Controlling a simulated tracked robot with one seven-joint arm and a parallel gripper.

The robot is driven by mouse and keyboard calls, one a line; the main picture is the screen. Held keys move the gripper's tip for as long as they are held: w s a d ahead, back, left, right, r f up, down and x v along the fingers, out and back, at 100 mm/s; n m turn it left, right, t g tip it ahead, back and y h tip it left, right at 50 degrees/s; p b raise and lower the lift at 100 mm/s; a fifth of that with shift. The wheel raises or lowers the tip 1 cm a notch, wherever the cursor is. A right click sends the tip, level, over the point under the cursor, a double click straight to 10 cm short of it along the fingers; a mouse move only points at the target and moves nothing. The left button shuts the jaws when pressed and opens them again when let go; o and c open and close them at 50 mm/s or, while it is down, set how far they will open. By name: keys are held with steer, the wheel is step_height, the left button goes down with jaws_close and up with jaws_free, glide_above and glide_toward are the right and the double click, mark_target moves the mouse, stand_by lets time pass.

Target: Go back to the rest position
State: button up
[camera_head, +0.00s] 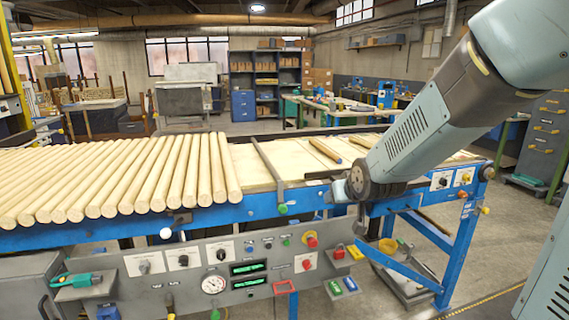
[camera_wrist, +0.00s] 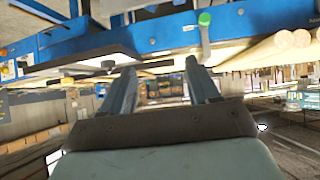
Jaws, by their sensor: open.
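My gripper (camera_wrist: 160,68) shows in the wrist view with its two fingers apart and nothing between them. In the head view my arm reaches in from the upper right, and its wrist end is beside the front edge of the blue-framed line (camera_head: 255,208). The gripper's fingers are hard to make out there. The wrist view appears upside down, with the blue frame (camera_wrist: 172,32) along the top and the fingers pointing toward it.
Many pale turned rods (camera_head: 130,178) lie side by side on the left of the line. A grey crossbar (camera_head: 267,172) spans the bed. A control panel (camera_head: 225,268) with knobs and a gauge fronts it. A shelf unit (camera_head: 265,82) and workbenches stand behind, with floor between.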

steer(key=s+d+r+m+g, duration=0.1)
steer(key=s+d+r, duration=0.3)
steer(key=s, duration=0.8)
steer(key=s+d+r+m+g+h, duration=0.1)
steer(key=s+d+r+g, duration=0.2)
steer(key=s, duration=0.9)
steer(key=shift+d+r+g+h, duration=0.3)
steer(key=shift+d+r, duration=0.4)
steer(key=shift+d, duration=0.15)
steer(key=shift+s, duration=0.1)
